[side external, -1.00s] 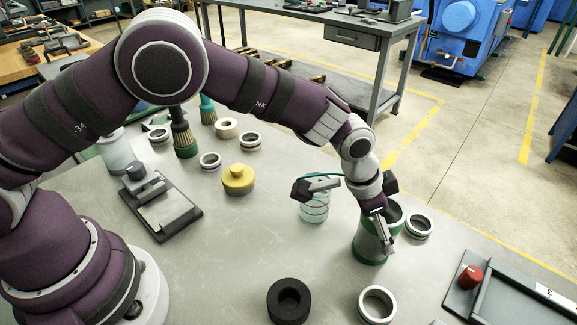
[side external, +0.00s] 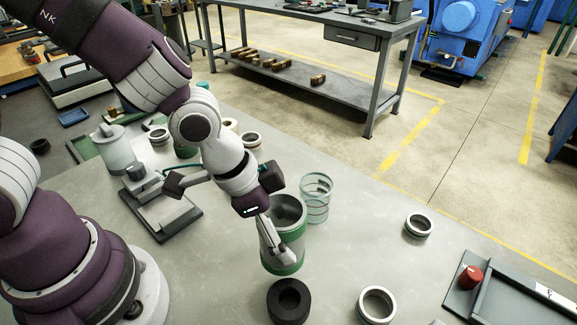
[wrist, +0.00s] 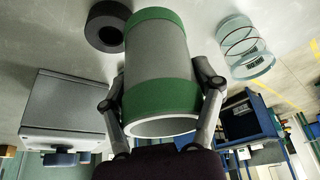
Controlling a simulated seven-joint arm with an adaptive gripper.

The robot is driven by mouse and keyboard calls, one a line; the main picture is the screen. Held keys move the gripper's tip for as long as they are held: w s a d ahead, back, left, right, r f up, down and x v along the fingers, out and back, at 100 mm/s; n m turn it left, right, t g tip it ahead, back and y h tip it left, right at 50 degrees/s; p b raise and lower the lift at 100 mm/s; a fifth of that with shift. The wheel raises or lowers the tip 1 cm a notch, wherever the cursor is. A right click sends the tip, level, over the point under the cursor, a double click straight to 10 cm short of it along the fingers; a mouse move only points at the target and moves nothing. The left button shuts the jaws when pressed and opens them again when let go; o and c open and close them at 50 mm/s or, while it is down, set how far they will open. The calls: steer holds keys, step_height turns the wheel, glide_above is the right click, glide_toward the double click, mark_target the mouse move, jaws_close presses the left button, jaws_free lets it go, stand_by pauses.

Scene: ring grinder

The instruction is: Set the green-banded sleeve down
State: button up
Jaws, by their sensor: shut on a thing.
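The green-banded sleeve (side external: 270,240) is a wide grey hollow cylinder with a green band at each end. My gripper (side external: 281,243) is shut on it, one finger on each side, as the wrist view shows, where the sleeve (wrist: 158,55) fills the middle. In the side view the sleeve stands roughly upright, open end up, just behind the black ring (side external: 288,302). I cannot tell whether its lower end touches the bench. The near finger hides part of its wall.
A clear glass jar (side external: 317,206) stands close to the right of the sleeve. A metal ring (side external: 377,304) lies at the front and another (side external: 418,226) at the right. A tray with a red knob (side external: 470,277) sits at far right. The bench (side external: 350,255) between is clear.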

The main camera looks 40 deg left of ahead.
steer(key=shift+s+a+r, duration=0.2)
steer(key=shift+s, duration=0.1)
step_height(320, 180, up, 10)
steer(key=w+a+n, duration=0.1)
steer(key=w, duration=0.2)
steer(key=w+a+r+n+y, duration=0.1)
steer(key=w+a, duration=0.1)
steer(key=w, duration=0.2)
steer(key=w+a+n, duration=0.1)
steer(key=w+a, duration=0.1)
steer(key=w, duration=0.1)
steer(key=shift+w+r+n, duration=0.15)
steer(key=shift+w+n, duration=0.15)
steer(key=shift+n, duration=0.1)
steer(key=w+a+f+n+t+y, duration=0.15)
steer(key=w+a+n, duration=0.25)
steer(key=w+a, duration=0.6)
steer(key=shift+g+y, duration=0.25)
steer(key=f, duration=0.5)
steer(key=s+f, duration=0.1)
steer(key=f, duration=0.8)
steer(key=shift+s+a+f, duration=0.25)
steer(key=shift+f, duration=0.2)
steer(key=shift+f, duration=0.1)
